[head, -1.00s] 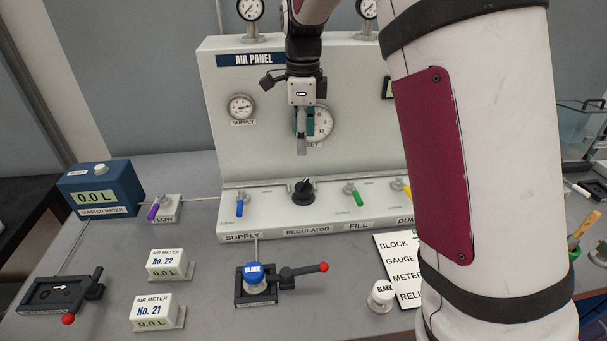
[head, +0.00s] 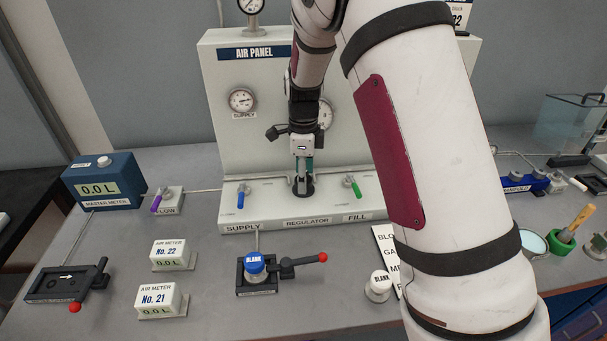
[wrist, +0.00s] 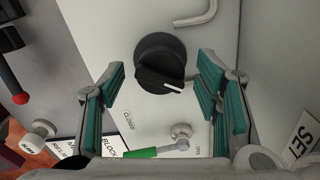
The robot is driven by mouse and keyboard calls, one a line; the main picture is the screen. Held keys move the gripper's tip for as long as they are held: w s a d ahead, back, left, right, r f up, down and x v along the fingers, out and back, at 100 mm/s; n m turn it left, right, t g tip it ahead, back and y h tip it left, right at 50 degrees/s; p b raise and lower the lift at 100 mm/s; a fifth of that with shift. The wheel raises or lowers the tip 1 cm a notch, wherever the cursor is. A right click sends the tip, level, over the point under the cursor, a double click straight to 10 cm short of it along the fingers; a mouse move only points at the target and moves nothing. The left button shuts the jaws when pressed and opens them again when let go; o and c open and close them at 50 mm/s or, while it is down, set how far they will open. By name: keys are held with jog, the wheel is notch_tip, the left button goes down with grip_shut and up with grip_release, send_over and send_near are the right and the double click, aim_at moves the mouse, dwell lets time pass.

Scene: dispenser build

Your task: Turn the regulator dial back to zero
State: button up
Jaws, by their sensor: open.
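The regulator dial is a black round knob (wrist: 160,63) with a white pointer line, seen from above in the wrist view. The line points toward the lower right of that view. My gripper (wrist: 160,95) is open, its teal-padded fingers apart on either side of the view with the knob between and just beyond them. The REGULATOR label (head: 307,222) is on the panel's front edge. I cannot tell whether the fingers touch the knob.
The green FILL valve lever (wrist: 142,153) is close to the knob. The blue SUPPLY lever (head: 240,199) stands to its left. A bent metal rod (wrist: 200,16) is behind the knob. The supply gauge (head: 242,100) is on the upright panel. My arm hides the panel's right side.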

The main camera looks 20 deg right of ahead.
jog(key=c, duration=1.2)
